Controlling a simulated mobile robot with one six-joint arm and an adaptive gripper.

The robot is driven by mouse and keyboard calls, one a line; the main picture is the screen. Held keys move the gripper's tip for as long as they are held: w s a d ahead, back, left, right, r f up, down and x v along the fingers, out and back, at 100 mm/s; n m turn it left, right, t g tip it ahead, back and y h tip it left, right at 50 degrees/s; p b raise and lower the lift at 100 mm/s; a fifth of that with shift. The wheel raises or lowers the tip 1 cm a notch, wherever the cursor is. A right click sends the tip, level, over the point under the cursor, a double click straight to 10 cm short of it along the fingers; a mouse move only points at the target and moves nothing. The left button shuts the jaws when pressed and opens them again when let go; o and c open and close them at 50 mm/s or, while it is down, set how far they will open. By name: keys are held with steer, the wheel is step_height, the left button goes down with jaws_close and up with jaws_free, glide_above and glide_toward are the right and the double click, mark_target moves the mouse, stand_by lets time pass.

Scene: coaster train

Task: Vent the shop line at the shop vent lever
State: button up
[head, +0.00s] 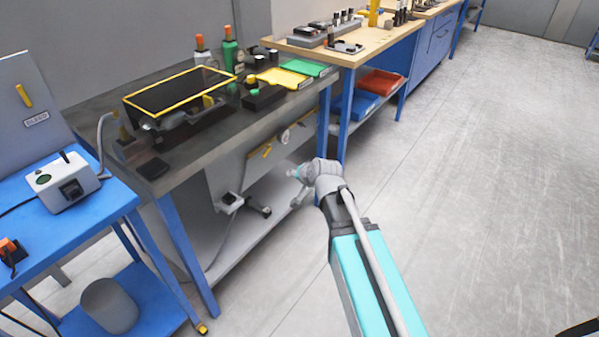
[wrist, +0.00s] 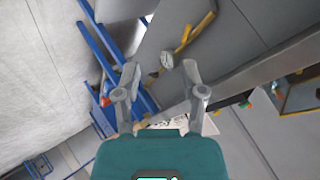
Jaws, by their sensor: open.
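A yellow lever (head: 267,152) is on the grey panel under the dark-topped bench, beside a round gauge (head: 285,136) and a yellow pipe (head: 302,120). I take it as the vent lever, but no label on it is readable. In the wrist view the yellow lever (wrist: 185,38) and gauge (wrist: 166,60) lie beyond the fingertips. My gripper (head: 295,185) is open and empty, in front of the bench and lower right of the lever. In the wrist view its fingers (wrist: 161,76) stand wide apart, and the lever is not between them.
Another yellow handle (head: 23,95), labelled BLEED, is on a grey panel at far left. The bench (head: 160,180) carries a yellow-framed box, bottles and trays. Its blue leg (head: 345,115) and lower shelf (head: 255,225) are near my arm. The floor (head: 470,190) at right is clear.

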steer(key=shift+s+d+r, duration=0.2)
steer(key=shift+s+d, duration=0.05)
steer(key=shift+d, duration=0.05)
steer(key=shift+f, duration=0.1)
steer(key=s+d+f+n+g+h, duration=0.1)
steer(key=s+d+f+g+h, duration=0.1)
steer(key=s+d, duration=0.5)
steer(key=s+d+f+n+g+h, duration=0.2)
steer(key=s+d+f+g, duration=0.2)
steer(key=s+d+g, duration=0.2)
steer(key=s+d, duration=0.2)
steer(key=s, duration=0.2)
steer(key=shift+s+g+h, duration=0.2)
steer(key=shift+g+h, duration=0.1)
steer(key=shift+h, duration=0.1)
steer(key=shift+s, duration=0.1)
